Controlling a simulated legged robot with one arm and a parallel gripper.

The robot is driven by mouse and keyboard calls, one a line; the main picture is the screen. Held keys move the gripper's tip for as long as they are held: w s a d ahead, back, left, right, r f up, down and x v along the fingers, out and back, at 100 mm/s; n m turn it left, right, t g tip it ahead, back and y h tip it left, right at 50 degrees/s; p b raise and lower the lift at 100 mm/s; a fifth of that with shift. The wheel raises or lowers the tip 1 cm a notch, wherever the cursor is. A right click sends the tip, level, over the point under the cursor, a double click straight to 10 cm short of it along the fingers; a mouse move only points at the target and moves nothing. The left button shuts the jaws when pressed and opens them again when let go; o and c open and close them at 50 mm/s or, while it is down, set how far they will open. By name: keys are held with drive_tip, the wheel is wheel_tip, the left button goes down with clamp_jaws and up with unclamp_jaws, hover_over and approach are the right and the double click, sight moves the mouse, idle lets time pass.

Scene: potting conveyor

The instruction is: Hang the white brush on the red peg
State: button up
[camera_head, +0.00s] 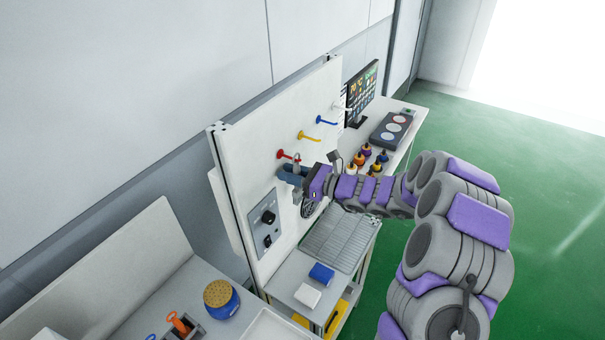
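The red peg (284,154) sticks out of the upright white board, the nearest in a row of coloured pegs. My gripper (290,174) is at the board just below the red peg, with my arm reaching in from the right. A small pale upright piece with a reddish top (297,159) shows at my gripper, just right of the red peg. It may be the handle end of the white brush; the rest of the brush is not clear. I cannot tell whether this piece is on the peg, or whether the fingers are shut on it.
Yellow (309,136), blue (326,121) and white (340,106) pegs stand farther along the board. A control box (265,218) is below left. A ribbed tray (342,236), blue block (321,274) and white block (307,295) lie below. Small bottles (359,159) stand behind my wrist.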

drive_tip(key=o, duration=0.4)
drive_tip(key=shift+s+a+f, duration=0.1)
drive_tip(key=shift+s+f, duration=0.2)
drive_tip(key=shift+f, duration=0.05)
drive_tip(key=w+d+v, duration=0.1)
drive_tip(key=w+v, duration=0.1)
drive_tip(key=v, duration=1.6)
drive_tip(key=s+a+f+n+g+h+b, duration=0.2)
drive_tip(key=s+a+n+g+h+b, duration=0.25)
drive_tip(key=s+a+n, duration=0.55)
drive_tip(key=s+a+f+n+g+h+b, duration=0.1)
drive_tip(key=s+a+n+g+h+b, duration=0.35)
drive_tip(key=s, duration=0.95)
drive_tip(key=shift+s+d+f+n+h+b, duration=0.75)
drive_tip(key=shift+s+d+f+n+h, duration=0.5)
drive_tip(key=shift+s+d, duration=0.9)
drive_tip(key=shift+s+d+f+n+h+b, duration=0.7)
drive_tip(key=shift+s+d+f+n+h, duration=0.7)
drive_tip(key=shift+s, duration=1.2)
drive_tip(key=shift+s+d+f+n+h+b, duration=0.7)
drive_tip(key=shift+s+d+n+h, duration=0.35)
drive_tip(key=shift+s+d+n, duration=0.9)
